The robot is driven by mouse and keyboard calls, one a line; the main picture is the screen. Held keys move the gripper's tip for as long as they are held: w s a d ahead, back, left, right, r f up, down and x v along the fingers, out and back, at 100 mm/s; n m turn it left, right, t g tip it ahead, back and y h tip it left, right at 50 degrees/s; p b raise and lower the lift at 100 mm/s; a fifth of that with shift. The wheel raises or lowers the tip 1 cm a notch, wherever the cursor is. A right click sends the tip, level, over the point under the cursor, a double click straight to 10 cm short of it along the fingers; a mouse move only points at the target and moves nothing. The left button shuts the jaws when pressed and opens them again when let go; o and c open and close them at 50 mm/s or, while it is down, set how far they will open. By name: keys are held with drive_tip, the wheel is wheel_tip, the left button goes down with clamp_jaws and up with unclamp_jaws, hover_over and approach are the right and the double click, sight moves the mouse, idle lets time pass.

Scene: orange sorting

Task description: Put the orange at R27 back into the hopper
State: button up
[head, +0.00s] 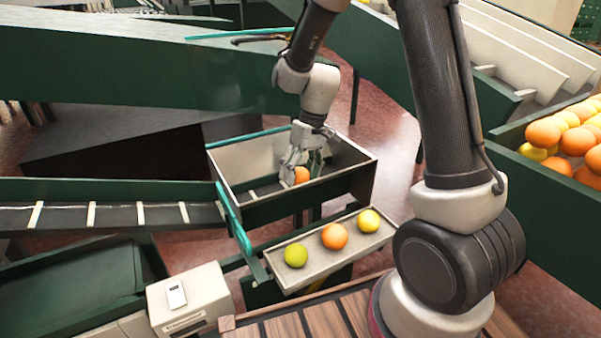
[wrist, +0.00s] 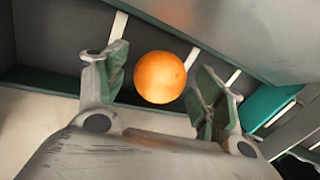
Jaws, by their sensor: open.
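An orange (head: 302,174) lies inside the metal hopper (head: 365,178), on the slatted belt at its bottom, and also shows in the wrist view (wrist: 160,77). My gripper (head: 303,166) reaches down into the hopper right at this orange. In the wrist view my gripper (wrist: 160,95) is open, with one finger on each side of the orange and visible gaps between fingers and fruit. No R27 label can be read.
A small tray (head: 281,277) in front holds a green fruit (head: 295,255), another orange (head: 334,236) and a yellow fruit (head: 369,221). A green bin (head: 560,185) at right is heaped with oranges and yellow fruit. A slatted conveyor (head: 110,216) runs in from the left.

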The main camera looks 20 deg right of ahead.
drive_tip(key=v, duration=1.2)
drive_tip(key=s+d+r+m+t+h, duration=0.1)
drive_tip(key=s+d+r, duration=0.2)
drive_tip(key=s, duration=0.4)
drive_tip(key=s+d+r+m+t+h, duration=0.1)
drive_tip(key=s+d, duration=0.3)
drive_tip(key=s, duration=0.4)
drive_tip(key=s+d+r+m+t, duration=0.2)
drive_tip(key=s+d+r+t, duration=0.1)
drive_tip(key=s, duration=0.5)
drive_tip(key=shift+d+r+h, duration=0.4)
drive_tip(key=shift+d+r, duration=0.45)
drive_tip(key=shift+s, duration=0.1)
